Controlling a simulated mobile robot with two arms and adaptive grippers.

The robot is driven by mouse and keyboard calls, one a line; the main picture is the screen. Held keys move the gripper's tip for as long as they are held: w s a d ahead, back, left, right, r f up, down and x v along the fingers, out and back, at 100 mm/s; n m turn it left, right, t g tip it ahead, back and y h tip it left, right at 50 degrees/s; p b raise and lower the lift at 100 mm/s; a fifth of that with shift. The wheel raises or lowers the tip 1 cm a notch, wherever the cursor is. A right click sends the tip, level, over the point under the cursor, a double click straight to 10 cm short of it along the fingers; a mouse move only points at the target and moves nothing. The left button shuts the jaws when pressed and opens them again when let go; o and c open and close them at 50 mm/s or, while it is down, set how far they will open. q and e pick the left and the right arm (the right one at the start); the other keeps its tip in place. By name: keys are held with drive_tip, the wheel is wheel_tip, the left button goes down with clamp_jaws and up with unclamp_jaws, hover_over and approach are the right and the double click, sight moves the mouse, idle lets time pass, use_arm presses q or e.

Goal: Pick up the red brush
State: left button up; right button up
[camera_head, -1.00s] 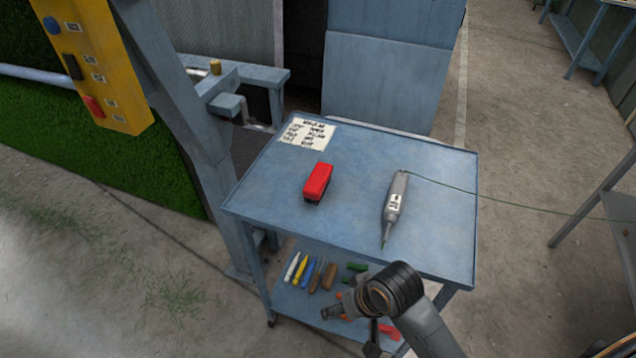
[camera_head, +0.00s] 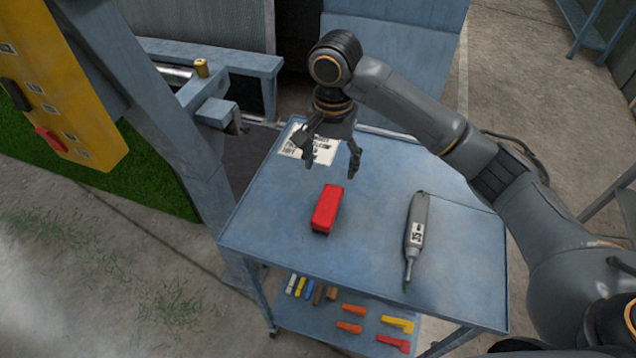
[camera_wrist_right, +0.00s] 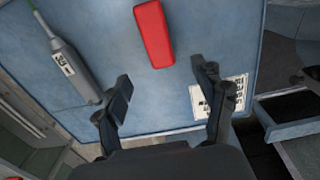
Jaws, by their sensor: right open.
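The red brush (camera_head: 326,208) is a red block with a dark underside, lying on the blue cart top (camera_head: 270,235). My right gripper (camera_head: 332,164) is open and empty, hanging above the cart top just beyond the brush in the head view. In the right wrist view the brush (camera_wrist_right: 153,34) shows ahead of the two spread fingers (camera_wrist_right: 163,88), nearer the right finger, with nothing between them. My left gripper is not in view.
A grey pen-like tool (camera_head: 416,240) lies on the cart to the right of the brush. A printed white sheet (camera_head: 312,146) lies at the cart's back left. The lower shelf (camera_head: 320,325) holds several coloured tools. A blue post (camera_head: 150,110) stands left of the cart.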

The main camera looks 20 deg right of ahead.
sight(328, 203)
drive_tip(key=f, duration=0.1)
drive_tip(key=s+f, duration=0.2)
drive_tip(key=shift+d+f+p, duration=0.1)
drive_tip(key=shift+f+p, duration=0.25)
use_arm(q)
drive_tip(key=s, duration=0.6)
use_arm(e)
drive_tip(key=f, duration=0.2)
drive_tip(key=shift+w+f, duration=0.2)
drive_tip(key=shift+f, duration=0.2)
drive_tip(key=f, duration=0.1)
drive_tip(key=f+p, duration=0.1)
drive_tip(key=f, duration=0.1)
drive_tip(key=shift+a, duration=0.3)
wheel_tip(328, 203, down, 2)
drive_tip(key=shift+f+p, duration=0.25)
drive_tip(key=shift+p, duration=0.1)
drive_tip(key=shift+f, duration=0.35)
drive_tip(key=shift+a, duration=0.1)
drive_tip(key=c, duration=1.2)
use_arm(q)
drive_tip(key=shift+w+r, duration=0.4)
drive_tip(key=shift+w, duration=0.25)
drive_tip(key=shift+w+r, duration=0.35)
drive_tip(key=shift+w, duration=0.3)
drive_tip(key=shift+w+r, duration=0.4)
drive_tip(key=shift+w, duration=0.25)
use_arm(e)
drive_tip(key=shift+r, duration=0.1)
